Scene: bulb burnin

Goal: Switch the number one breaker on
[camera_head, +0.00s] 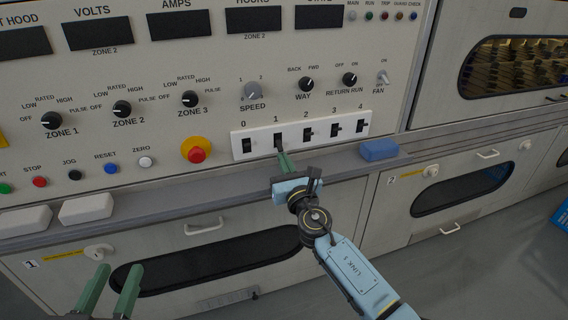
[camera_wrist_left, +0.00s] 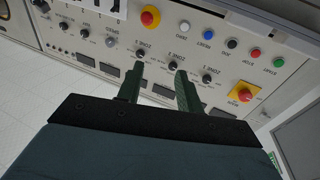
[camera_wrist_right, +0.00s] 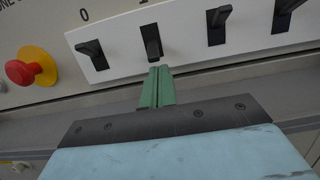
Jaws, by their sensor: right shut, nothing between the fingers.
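The number one breaker (camera_head: 278,141) is a black toggle on a white strip (camera_head: 262,147), second from the left, under the label 1. It also shows in the right wrist view (camera_wrist_right: 151,38). My right gripper (camera_head: 284,154) is shut and empty, its green fingertips just below that toggle. In the right wrist view the fingertips (camera_wrist_right: 160,70) come right up to its lower end; I cannot tell whether they touch.
The neighbouring toggles 0 (camera_head: 247,146) and 2 (camera_head: 307,135) sit close on either side. A red button on a yellow base (camera_head: 197,154) is left of the strip. A blue block (camera_head: 379,149) and white blocks (camera_head: 86,208) lie on the ledge below the panel.

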